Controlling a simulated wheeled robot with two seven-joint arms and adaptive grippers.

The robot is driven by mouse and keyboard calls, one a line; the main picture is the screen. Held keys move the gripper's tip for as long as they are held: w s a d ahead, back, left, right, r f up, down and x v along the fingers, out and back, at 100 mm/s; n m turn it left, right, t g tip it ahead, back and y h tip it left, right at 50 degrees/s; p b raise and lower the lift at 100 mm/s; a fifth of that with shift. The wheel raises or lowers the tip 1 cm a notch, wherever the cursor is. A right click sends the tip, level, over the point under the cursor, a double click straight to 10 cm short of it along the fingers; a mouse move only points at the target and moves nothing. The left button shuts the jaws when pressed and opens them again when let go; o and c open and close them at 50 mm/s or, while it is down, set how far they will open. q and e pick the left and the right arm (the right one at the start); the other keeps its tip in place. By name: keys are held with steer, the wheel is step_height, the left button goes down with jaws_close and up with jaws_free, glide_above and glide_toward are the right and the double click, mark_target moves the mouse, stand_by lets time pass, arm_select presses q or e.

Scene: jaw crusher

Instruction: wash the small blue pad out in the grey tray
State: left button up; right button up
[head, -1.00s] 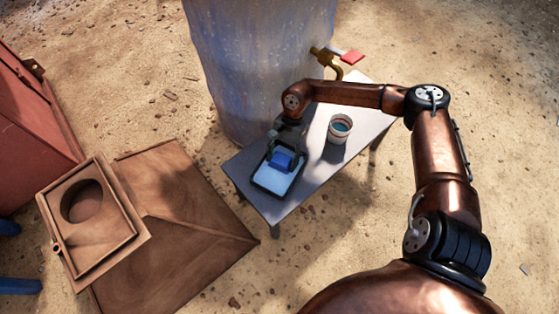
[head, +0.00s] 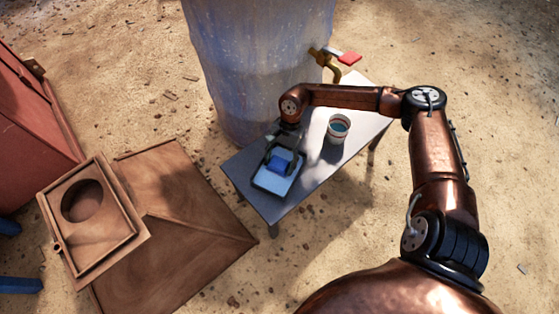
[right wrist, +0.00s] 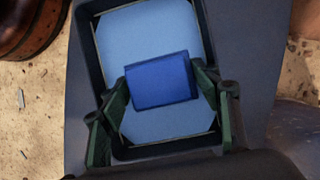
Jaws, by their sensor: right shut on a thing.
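The small blue pad (head: 280,164) is in the grey tray (head: 256,186), a shallow dark-rimmed tray with a light blue, water-like surface. In the right wrist view the pad (right wrist: 158,84) lies across the middle of the tray (right wrist: 90,45), with light blue showing above and below it. My right gripper (head: 281,160) is down at the tray, and its two green fingers (right wrist: 160,82) are shut on the pad's left and right ends. The pad's underside is hidden, so I cannot tell how deep it sits. My left gripper is out of view.
The tray stands on a narrow grey bench (head: 235,172). Behind is a large blue-grey drum (head: 260,60) with a brass tap and red handle (head: 350,57). Brown plates and a red machine are at left.

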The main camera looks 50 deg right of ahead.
steer(key=shift+r, duration=0.1)
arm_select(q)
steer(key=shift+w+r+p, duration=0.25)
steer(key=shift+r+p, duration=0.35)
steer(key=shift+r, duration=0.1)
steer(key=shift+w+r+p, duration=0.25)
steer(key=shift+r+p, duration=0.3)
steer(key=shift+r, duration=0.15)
arm_select(e)
steer(key=shift+r, duration=2.7)
steer(key=shift+r+p, duration=1)
steer(key=shift+r, duration=1.55)
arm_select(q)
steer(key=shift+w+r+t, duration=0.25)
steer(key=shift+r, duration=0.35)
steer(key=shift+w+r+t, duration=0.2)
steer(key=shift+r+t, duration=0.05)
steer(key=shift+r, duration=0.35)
